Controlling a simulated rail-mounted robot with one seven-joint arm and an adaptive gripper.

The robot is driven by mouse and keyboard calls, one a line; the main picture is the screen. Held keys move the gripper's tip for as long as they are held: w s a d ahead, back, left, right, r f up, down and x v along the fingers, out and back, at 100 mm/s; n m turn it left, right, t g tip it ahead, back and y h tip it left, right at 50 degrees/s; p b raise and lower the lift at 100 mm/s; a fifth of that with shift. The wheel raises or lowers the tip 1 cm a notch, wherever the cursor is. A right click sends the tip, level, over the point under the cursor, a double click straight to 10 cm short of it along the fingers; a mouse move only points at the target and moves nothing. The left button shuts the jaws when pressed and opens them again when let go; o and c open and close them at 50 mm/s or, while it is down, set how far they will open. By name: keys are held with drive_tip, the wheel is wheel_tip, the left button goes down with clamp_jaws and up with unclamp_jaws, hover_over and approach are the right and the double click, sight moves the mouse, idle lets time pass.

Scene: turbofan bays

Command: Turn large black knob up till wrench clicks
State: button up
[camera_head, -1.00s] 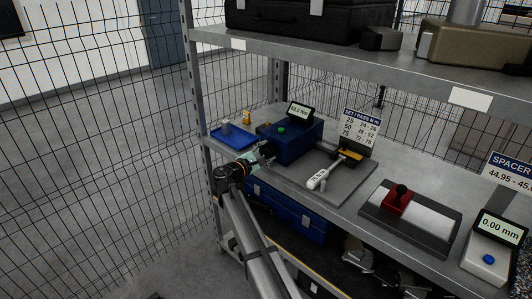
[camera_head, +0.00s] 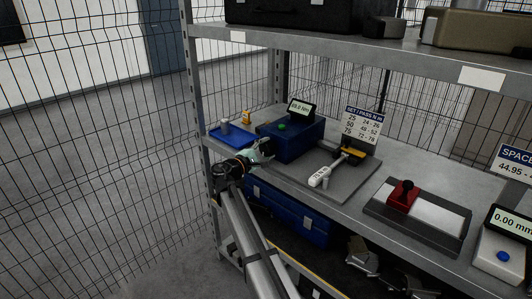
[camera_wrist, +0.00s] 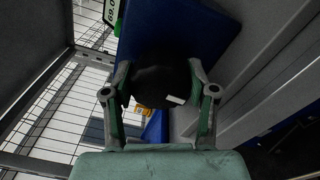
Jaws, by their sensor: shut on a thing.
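The large black knob (camera_wrist: 160,80) sits on the face of the blue tester box (camera_head: 292,140), with a small white mark on its lower right in the wrist view. My gripper (camera_wrist: 160,106) is shut on the knob, one finger on each side of it. In the head view my gripper (camera_head: 262,150) hides the knob. The tester's display (camera_head: 301,107) stands on top of the box; its digits are too small to read surely. The wrench (camera_head: 337,167), with a white handle, lies on the grey plate to the right of the box.
A blue tray (camera_head: 232,134) stands left of the box. A sign with set and pass values (camera_head: 363,127) stands behind the wrench. A red clamp fixture (camera_head: 403,195) and a gauge reading 0.00 mm (camera_head: 502,247) are to the right. An upper shelf (camera_head: 340,50) spans above.

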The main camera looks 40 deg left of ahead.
drive_tip(key=o, duration=1.2)
drive_tip(key=shift+w, duration=0.1)
drive_tip(key=shift+c, duration=0.2)
drive_tip(key=s, duration=1.2)
drive_tip(key=shift+d, duration=0.35)
